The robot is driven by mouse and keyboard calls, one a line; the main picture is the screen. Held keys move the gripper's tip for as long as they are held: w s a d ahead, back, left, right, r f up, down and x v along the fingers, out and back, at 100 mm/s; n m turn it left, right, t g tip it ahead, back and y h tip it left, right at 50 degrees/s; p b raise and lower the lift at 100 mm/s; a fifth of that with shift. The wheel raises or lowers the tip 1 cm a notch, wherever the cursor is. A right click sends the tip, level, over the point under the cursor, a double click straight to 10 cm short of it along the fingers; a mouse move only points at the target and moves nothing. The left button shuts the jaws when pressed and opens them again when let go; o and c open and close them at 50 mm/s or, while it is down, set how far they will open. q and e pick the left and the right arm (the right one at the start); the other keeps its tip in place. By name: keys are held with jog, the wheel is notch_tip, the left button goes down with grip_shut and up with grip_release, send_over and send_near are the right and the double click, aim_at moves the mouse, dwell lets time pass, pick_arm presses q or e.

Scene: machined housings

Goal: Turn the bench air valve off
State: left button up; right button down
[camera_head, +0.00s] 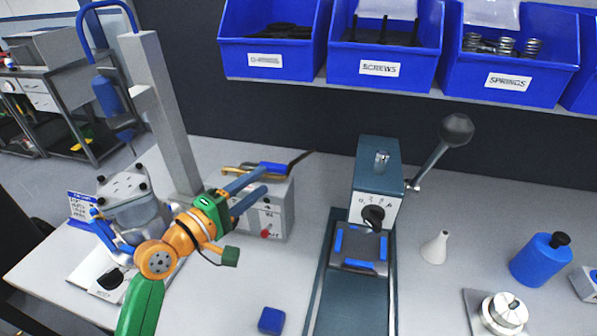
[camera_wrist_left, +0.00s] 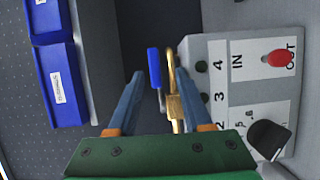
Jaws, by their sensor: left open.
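The bench air valve has a blue lever (camera_head: 273,168) and a brass body (camera_head: 236,171) and sits behind the grey manifold box (camera_head: 283,214) in the head view. In the left wrist view the blue lever (camera_wrist_left: 154,67) and brass body (camera_wrist_left: 172,88) lie between my fingertips. My left gripper (camera_head: 264,179) is open, with one finger on each side of the lever and brass part. A gap shows beside the lever; I cannot tell whether either finger touches the valve. The right gripper is not in view.
The box carries a red knob (camera_head: 265,234) and a black knob (camera_wrist_left: 268,138). A grey post (camera_head: 165,110) stands close behind my left arm. A teal press (camera_head: 377,180) with a ball-ended lever is to the right. Blue bins (camera_head: 388,66) hang above. A blue block (camera_head: 271,321) lies in front.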

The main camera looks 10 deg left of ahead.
aim_at(270, 170)
pick_arm(q)
jog(key=shift+w+r, duration=0.25)
jog(key=shift+w, duration=0.2)
jog(key=shift+w+d+r+t+p, duration=0.15)
jog(key=shift+w+d+r+p, duration=0.1)
jog(key=shift+w+p, duration=0.15)
jog(key=shift+w+d+r+t+p, duration=0.15)
jog(key=shift+w+d+p, duration=0.1)
jog(key=shift+w, duration=0.1)
jog(key=x, duration=0.2)
jog(key=shift+w+d+f, duration=0.15)
jog(key=shift+w+f, duration=0.15)
jog(key=shift+w, duration=0.1)
jog(key=shift+w+d+f, duration=0.15)
jog(key=shift+w, duration=0.2)
jog(key=shift+s, duration=0.25)
jog(key=c, duration=0.6)
grip_shut()
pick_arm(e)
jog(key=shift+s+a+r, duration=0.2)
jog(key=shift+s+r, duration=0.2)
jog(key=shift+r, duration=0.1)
